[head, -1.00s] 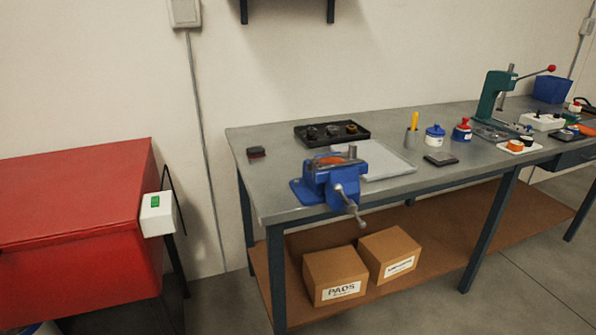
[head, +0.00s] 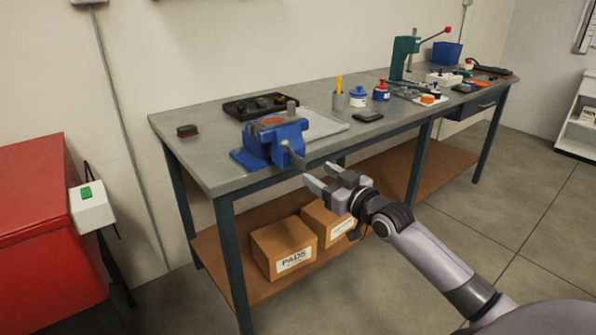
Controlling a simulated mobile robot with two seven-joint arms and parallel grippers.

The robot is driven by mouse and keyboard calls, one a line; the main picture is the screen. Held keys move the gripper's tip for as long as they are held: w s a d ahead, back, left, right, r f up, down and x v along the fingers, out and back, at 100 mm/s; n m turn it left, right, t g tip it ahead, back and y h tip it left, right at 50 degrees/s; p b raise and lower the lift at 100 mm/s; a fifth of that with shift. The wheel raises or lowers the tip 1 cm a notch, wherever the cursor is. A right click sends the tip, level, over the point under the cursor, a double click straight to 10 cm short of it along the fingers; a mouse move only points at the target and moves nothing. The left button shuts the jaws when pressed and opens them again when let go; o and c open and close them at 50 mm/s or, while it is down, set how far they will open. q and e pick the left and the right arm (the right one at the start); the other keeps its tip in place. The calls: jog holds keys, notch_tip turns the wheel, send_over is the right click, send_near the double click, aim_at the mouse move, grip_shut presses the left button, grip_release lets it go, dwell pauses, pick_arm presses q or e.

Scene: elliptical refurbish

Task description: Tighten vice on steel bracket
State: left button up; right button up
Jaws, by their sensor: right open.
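The blue vice (head: 262,145) is fixed at the front left edge of the grey workbench (head: 205,172). Its grey handle (head: 291,155) hangs at the front, over the bench edge. A grey cylindrical piece (head: 291,109) stands up at the vice's jaws, and an orange-brown patch shows on top between them. I cannot tell which part is the steel bracket. My right gripper (head: 321,177) is open and empty, in front of the bench edge, just right of and below the vice handle, apart from it. My left gripper is not in view.
A red cabinet (head: 40,220) stands at left. Cardboard boxes (head: 270,262) sit on the lower shelf. Farther right stands a green press (head: 402,58).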

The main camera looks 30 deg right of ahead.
aim_at(302, 164)
jog(key=shift+w+a+f, duration=0.1)
jog(key=shift+w+a, duration=0.05)
jog(key=shift+w, duration=1.6)
jog(key=shift+w+a, duration=0.15)
jog(key=shift+w, duration=1.55)
grip_shut()
